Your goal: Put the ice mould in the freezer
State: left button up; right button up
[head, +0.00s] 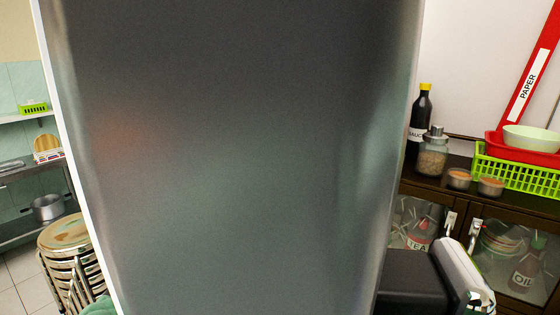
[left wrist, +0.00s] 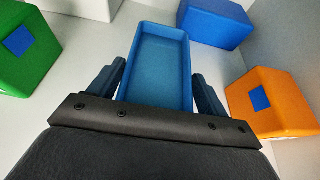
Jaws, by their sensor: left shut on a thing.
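The ice mould (left wrist: 160,50) is a blue, shallow, rectangular open tray in the left wrist view. My left gripper (left wrist: 158,72) is shut on it, with one dark finger on each side of its near part. The mould looks empty and points away from the gripper, inside a pale, white-walled space with coloured boxes. A large grey panel (head: 230,150) with a white edge, seemingly the freezer's door or side, fills the middle of the head view. It hides the mould and my left gripper there.
In the left wrist view a green box (left wrist: 22,50) lies left, a blue box (left wrist: 215,22) behind the mould, and an orange box (left wrist: 270,103) right. In the head view, stacked stools (head: 65,250) stand left and a dark cabinet (head: 510,208) with bottle and baskets stands right.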

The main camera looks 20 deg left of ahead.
pick_arm(q)
jog(key=shift+f, duration=0.1)
pick_arm(e)
jog(key=shift+f, duration=0.15)
pick_arm(q)
jog(key=o, duration=1.2)
jog(key=shift+o, duration=0.2)
jog(key=shift+b+v, duration=0.35)
jog(key=shift+v, duration=0.7)
jog(key=shift+b+v, duration=0.65)
jog(key=shift+v, duration=2.35)
jog(key=shift+b+v, duration=0.35)
jog(key=shift+v, duration=2.65)
pick_arm(e)
notch_tip(320, 180, up, 16)
jog(key=w+a, duration=0.1)
jog(key=w, duration=0.1)
jog(key=shift+a, duration=0.25)
